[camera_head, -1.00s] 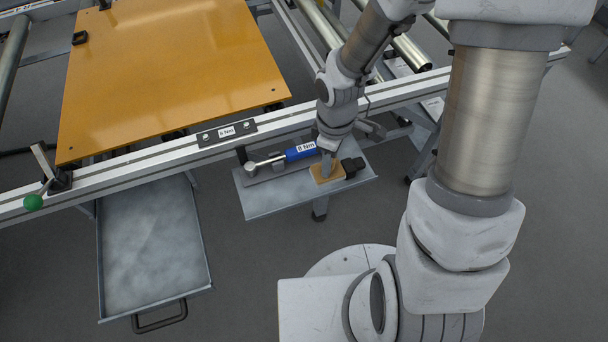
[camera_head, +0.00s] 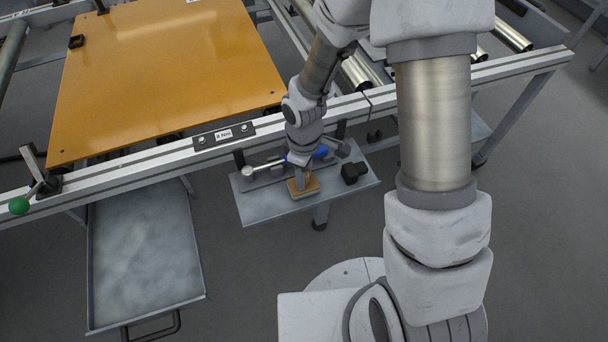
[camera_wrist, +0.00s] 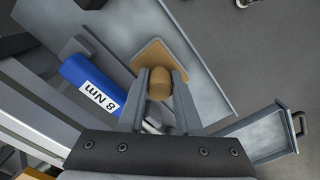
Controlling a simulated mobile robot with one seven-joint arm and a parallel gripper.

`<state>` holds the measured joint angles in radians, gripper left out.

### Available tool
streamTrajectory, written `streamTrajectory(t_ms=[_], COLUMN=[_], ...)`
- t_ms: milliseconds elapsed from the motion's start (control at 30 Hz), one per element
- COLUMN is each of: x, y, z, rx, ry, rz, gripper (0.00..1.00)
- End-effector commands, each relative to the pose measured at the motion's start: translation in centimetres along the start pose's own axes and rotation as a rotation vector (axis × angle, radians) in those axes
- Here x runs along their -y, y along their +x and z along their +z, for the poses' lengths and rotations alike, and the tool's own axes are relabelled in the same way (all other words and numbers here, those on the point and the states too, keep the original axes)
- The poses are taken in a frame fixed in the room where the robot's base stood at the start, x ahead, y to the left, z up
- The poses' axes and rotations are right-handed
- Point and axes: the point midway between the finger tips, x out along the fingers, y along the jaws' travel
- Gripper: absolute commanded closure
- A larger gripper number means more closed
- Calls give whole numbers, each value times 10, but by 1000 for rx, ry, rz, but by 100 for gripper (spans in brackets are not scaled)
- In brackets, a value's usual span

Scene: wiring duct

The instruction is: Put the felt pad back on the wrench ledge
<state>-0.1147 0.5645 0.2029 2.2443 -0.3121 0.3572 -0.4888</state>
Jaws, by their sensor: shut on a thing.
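The felt pad (camera_head: 304,187) is a tan square with a rounded knob on top. It also shows in the wrist view (camera_wrist: 150,55). My gripper (camera_wrist: 160,84) is shut on the pad's knob, one finger on each side. In the head view my gripper (camera_head: 299,180) is over the front part of the grey wrench ledge (camera_head: 262,211). I cannot tell whether the pad touches the ledge or is just above it. The torque wrench (camera_head: 257,167) lies along the back of the ledge. Its blue "8 Nm" handle (camera_wrist: 90,84) is left of my gripper in the wrist view.
A black block (camera_head: 353,172) stands on the ledge right of the pad. The aluminium rail (camera_head: 350,104) runs behind the ledge. A grey drawer tray (camera_head: 143,250) is at lower left, with a gap between it and the ledge. An orange board (camera_head: 160,75) lies behind the rail.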

Motion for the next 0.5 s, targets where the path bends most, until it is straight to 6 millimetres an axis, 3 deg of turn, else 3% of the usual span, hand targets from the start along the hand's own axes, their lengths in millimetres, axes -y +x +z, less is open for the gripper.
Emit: streamTrajectory(t_ms=[100,133,300,500], x=[0,0,0,0], y=[4,4,3,3], z=[0,0,0,0], rx=[0,0,0,0], ry=[0,0,0,0], rz=[0,0,0,0], gripper=[100,65,37,37])
